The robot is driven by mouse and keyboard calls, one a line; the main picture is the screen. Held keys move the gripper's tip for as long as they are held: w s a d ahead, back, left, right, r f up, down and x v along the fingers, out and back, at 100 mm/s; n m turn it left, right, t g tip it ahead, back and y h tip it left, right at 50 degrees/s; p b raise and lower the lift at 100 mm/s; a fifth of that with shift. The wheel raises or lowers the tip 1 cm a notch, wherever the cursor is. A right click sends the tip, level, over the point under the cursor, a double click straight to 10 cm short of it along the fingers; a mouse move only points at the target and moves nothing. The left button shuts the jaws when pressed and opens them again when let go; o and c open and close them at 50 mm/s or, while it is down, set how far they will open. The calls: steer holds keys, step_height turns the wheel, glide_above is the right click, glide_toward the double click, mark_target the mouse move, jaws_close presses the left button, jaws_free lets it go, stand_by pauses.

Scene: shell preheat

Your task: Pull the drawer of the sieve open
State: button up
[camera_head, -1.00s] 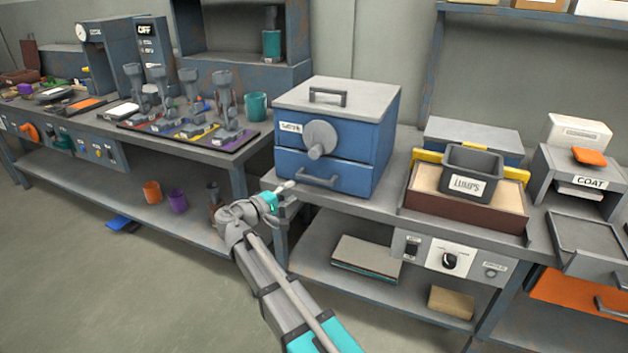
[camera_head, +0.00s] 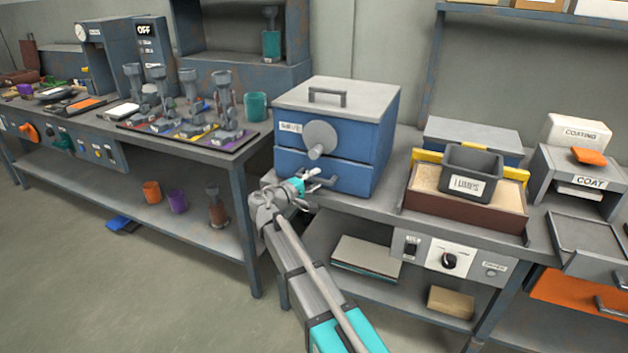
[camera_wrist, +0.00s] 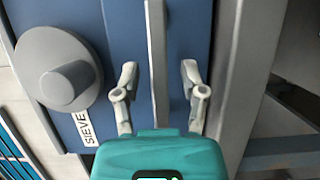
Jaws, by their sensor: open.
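The sieve (camera_head: 370,135) is a blue box with a grey lid, a round grey knob and a label on its front. Its drawer (camera_head: 352,178) is the lower blue panel, flush with the box, with a grey bar handle. My gripper (camera_head: 316,180) is at the drawer front and partly covers the handle in the head view. In the wrist view the handle (camera_wrist: 157,60) runs between the two open fingers (camera_wrist: 160,78), with a gap on each side. The SIEVE label and knob (camera_wrist: 65,80) lie left of the fingers there.
A grey bin labelled LUMPS (camera_head: 470,175) sits on a sand-filled brown tray (camera_head: 465,214) to the right. The floor in front is clear.

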jaws_close()
steer(key=shift+s+d, duration=0.1)
steer(key=shift+s, duration=0.05)
stand_by(0.4)
